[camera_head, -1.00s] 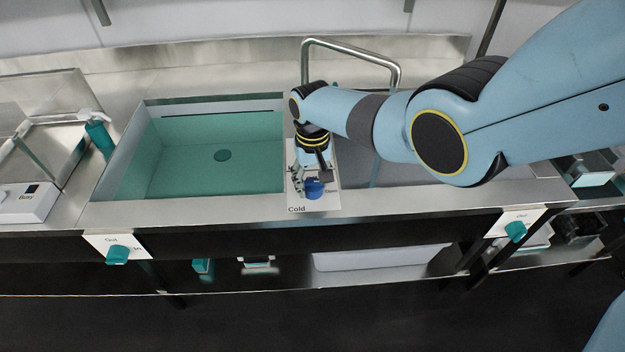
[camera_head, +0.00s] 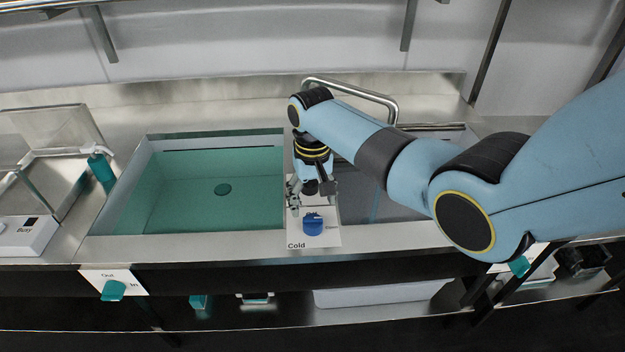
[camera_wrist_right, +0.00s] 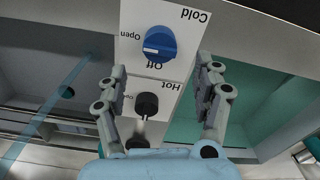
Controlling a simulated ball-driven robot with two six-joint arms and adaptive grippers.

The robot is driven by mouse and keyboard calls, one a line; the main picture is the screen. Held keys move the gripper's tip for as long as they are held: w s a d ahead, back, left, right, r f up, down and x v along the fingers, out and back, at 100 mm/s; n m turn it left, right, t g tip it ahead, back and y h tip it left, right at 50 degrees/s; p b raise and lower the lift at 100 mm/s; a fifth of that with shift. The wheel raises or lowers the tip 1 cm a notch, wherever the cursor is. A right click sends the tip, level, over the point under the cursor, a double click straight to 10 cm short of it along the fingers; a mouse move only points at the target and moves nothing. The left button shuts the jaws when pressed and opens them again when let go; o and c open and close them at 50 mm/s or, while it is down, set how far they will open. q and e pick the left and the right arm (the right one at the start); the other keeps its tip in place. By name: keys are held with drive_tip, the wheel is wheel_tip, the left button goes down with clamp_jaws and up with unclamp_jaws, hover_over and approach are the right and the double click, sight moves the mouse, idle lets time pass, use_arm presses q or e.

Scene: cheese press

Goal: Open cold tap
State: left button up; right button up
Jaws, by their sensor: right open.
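The cold tap is a round blue knob (camera_head: 313,224) on a white panel (camera_head: 328,239) marked "Cold", between the two basins. A black knob (camera_wrist_right: 147,105) marked "Hot" sits nearer, between the fingers. My right gripper (camera_head: 311,190) is open and empty, behind the blue knob and apart from it; its fingers (camera_wrist_right: 160,78) are spread in the wrist view. My left gripper is not in view.
A teal-floored basin (camera_head: 160,230) lies left of the panel and a grey basin (camera_head: 375,210) right of it. A curved metal faucet (camera_head: 345,87) stands behind.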

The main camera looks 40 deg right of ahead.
sight(313, 217)
wheel_tip(313, 217, up, 6)
drive_tip(key=shift+f, duration=0.15)
idle(0.5)
